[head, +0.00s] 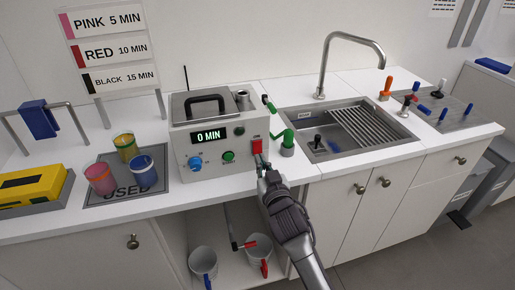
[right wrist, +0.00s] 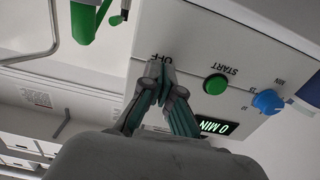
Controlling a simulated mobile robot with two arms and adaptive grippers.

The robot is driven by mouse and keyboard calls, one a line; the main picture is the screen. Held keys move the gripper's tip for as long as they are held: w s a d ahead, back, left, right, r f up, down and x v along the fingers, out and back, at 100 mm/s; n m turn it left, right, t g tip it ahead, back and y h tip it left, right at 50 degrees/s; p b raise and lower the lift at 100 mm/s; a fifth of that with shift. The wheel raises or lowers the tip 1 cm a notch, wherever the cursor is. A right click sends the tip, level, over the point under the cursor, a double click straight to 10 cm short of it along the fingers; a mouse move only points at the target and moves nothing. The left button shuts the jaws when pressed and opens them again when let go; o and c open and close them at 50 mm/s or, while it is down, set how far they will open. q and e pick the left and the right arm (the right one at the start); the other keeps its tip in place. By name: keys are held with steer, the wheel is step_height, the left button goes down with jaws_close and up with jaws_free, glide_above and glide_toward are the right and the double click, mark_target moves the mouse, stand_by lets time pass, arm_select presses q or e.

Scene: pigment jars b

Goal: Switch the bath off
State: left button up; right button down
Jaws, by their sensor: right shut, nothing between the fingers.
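The bath (head: 215,130) is a pale box on the counter with a black-handled lid. Its display (head: 208,134) reads 0 MIN and also shows in the right wrist view (right wrist: 216,127). On its front are a blue knob (head: 195,163), a green START button (head: 228,156) and a red switch (head: 257,147). My right gripper (head: 262,166) is shut and empty, with its tips at the lower edge of the switch. In the right wrist view the tips (right wrist: 158,74) are by the OFF label, and the switch is hidden. I cannot tell which way the switch is set. My left gripper is out of view.
Green-handled valves (head: 287,143) stand just right of the bath, beside the sink (head: 300,112). A grey mat (head: 153,197) with several coloured jars lies to the left. Buckets (head: 203,262) sit on the open shelf below, left of my right arm.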

steer(key=shift+w+a, duration=0.15)
steer(key=shift+w, duration=0.35)
steer(key=shift+s, duration=0.1)
steer(key=shift+p+v, duration=0.75)
steer(key=shift+v, duration=0.4)
steer(key=v, duration=1.3)
steer(key=shift+s, duration=0.3)
